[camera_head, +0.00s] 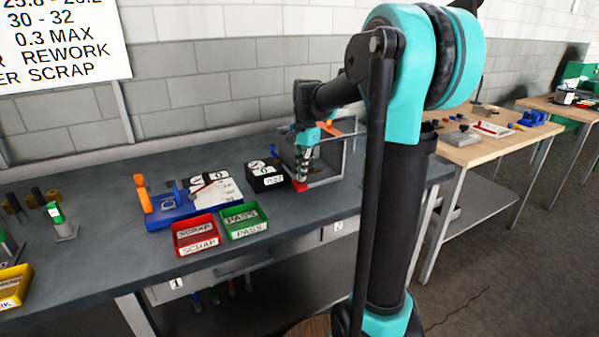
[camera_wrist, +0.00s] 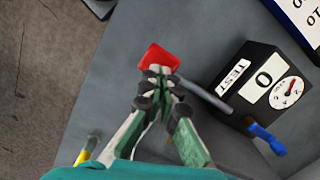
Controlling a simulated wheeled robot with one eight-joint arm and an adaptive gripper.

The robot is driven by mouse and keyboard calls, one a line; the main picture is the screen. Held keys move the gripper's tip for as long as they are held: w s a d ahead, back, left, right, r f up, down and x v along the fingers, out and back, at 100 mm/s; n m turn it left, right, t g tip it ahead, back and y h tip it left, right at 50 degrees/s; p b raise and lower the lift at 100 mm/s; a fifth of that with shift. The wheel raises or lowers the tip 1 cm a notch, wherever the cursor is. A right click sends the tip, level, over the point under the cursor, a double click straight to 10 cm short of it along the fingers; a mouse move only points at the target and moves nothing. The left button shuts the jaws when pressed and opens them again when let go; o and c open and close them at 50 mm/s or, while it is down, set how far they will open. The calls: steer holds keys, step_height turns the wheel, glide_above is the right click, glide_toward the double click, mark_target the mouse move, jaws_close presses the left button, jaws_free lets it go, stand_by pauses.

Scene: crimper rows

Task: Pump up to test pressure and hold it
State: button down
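The black test box (camera_head: 266,180) stands on the grey bench with a round dial and a label reading TEST. It also shows at the right in the wrist view (camera_wrist: 250,62), with a display reading 0 beside the dial (camera_wrist: 286,92). A grey bar (camera_wrist: 203,95) runs from the box to a red pad (camera_wrist: 162,55); the pad also shows in the head view (camera_head: 299,187). A blue lever (camera_wrist: 267,138) sticks out of the box. My gripper (camera_wrist: 158,72) has its fingertips together at the pad's near edge. I cannot tell whether they touch it.
An open-fronted clear enclosure (camera_head: 325,165) stands just behind my gripper. A red SCRAP tray (camera_head: 196,250) and a green PASS tray (camera_head: 247,233) sit at the bench front. A blue-based fixture (camera_head: 165,217) stands left of the box. The bench edge is close.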

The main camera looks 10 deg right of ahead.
steer(key=shift+w, duration=0.1)
steer(key=shift+w+d+r, duration=0.25)
steer(key=shift+w+d, duration=0.2)
steer(key=shift+d, duration=0.15)
steer(key=shift+w+d+r, duration=0.25)
steer(key=shift+w+d, duration=0.2)
steer(key=shift+d, duration=0.15)
step_height(320, 180, up, 12)
steer(key=shift+w+d, duration=0.35)
steer(key=shift+d, duration=0.1)
steer(key=shift+s+f, duration=0.1)
stand_by(1.0)
